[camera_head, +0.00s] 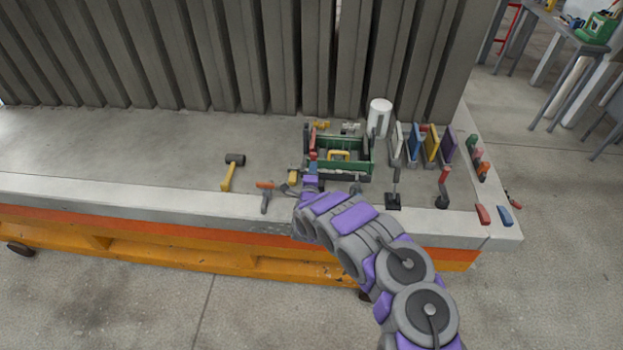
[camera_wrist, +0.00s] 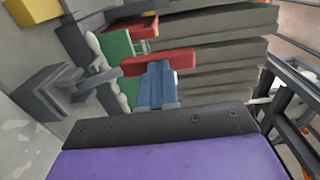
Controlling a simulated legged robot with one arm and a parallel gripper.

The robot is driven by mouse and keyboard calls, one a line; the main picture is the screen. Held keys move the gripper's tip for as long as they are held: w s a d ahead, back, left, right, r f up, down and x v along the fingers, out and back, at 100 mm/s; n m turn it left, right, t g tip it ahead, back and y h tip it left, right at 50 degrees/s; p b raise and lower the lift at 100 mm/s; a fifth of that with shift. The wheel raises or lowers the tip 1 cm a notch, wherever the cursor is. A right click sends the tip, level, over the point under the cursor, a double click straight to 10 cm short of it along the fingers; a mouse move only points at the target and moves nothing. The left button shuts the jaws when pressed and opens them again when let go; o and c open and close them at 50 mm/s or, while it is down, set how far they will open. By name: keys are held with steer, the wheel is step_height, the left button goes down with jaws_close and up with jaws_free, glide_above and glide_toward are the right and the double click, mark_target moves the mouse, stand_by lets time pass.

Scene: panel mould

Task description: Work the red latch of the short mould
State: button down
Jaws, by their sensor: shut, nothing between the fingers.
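The green mould (camera_head: 347,166) sits on the grey bench top, with a yellow handle-like part inside it. A red latch (camera_head: 312,141) stands at its left end. In the wrist view, the red latch (camera_wrist: 178,60) lies across the picture in front of a green part of the mould (camera_wrist: 116,46). My gripper (camera_head: 311,170) is at the mould's near left corner. In the wrist view, the blue fingers of my gripper (camera_wrist: 156,72) are shut together, empty, with their tips at the latch's near edge. I cannot tell whether they touch it.
A mallet (camera_head: 231,172) and an orange-handled tool (camera_head: 266,188) lie to the left. A white cylinder (camera_head: 379,117) and several coloured panels (camera_head: 432,145) stand to the right. A ribbed grey wall (camera_head: 230,55) rises behind. The bench's left part is clear.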

steer(key=shift+w+d+r+g+p, duration=0.1)
steer(key=shift+w+g+p, duration=0.35)
steer(key=shift+p, duration=0.25)
steer(key=shift+s, duration=0.1)
